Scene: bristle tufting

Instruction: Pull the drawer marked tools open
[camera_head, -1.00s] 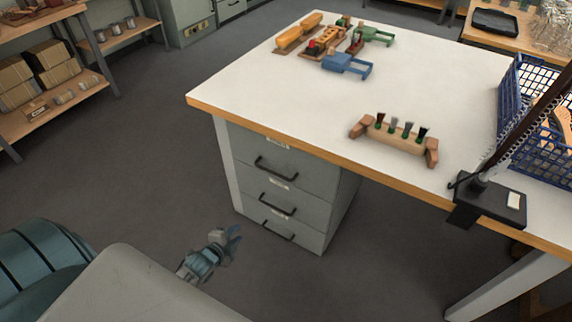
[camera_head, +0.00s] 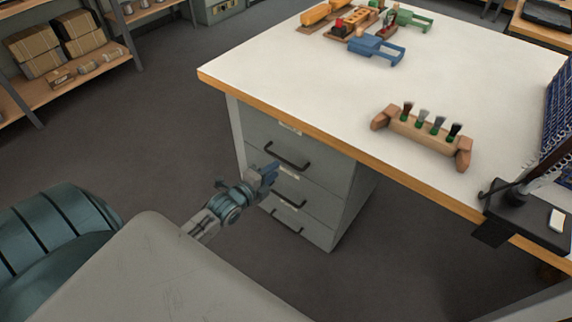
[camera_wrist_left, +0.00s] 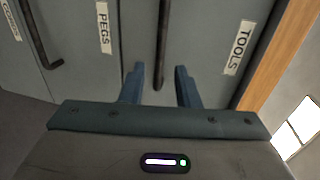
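The grey drawer unit (camera_head: 352,205) stands under the white table. The tools drawer (camera_head: 325,167) is its top drawer and looks shut. In the left wrist view, its TOOLS label (camera_wrist_left: 238,48) lies near the wooden table edge. Its dark bar handle (camera_wrist_left: 162,45) also shows in the head view (camera_head: 287,158). My left gripper (camera_head: 270,172) is in front of the top drawer. In the wrist view, its blue fingers (camera_wrist_left: 159,86) are apart, one on each side of the handle's end, with gaps visible. My right gripper is out of view.
The PEGS drawer (camera_wrist_left: 85,60) lies below, with its own handle (camera_wrist_left: 40,38); a further labelled drawer is below that. The tabletop (camera_head: 300,75) overhangs the unit. A wooden brush holder (camera_head: 425,132) stands on it. Floor left of the unit is clear.

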